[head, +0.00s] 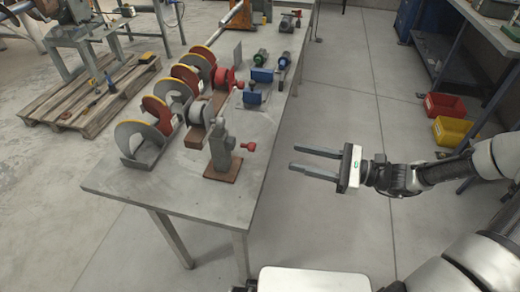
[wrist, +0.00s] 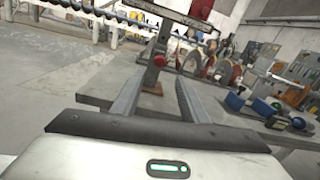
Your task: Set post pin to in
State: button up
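The post pin shows as a red knob (head: 248,146) sticking out to the right of a grey post (head: 222,148). The post stands upright on a brown base plate (head: 222,168) near the front end of the bench. In the wrist view the red knob (wrist: 160,61) faces me, beyond and between my fingertips. My gripper (head: 294,159) is open and empty, to the right of the knob and apart from it, past the bench's right edge. Its two fingers (wrist: 159,76) point toward the post. How far the pin sits in the post cannot be told.
The grey bench (head: 250,188) carries several auger flights with yellow rims (head: 142,135) behind and left of the post. Blue blocks (head: 252,97) and a green-ended motor (head: 261,57) lie farther back. The floor right of the bench is clear; red (head: 444,106) and yellow (head: 455,131) bins stand beyond.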

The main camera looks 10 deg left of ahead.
aim_at(248, 146)
jog(key=w+a+b, duration=0.1)
jog(key=w+a, duration=0.1)
jog(key=a, duration=1)
jog(key=shift+w, duration=0.15)
grip_shut()
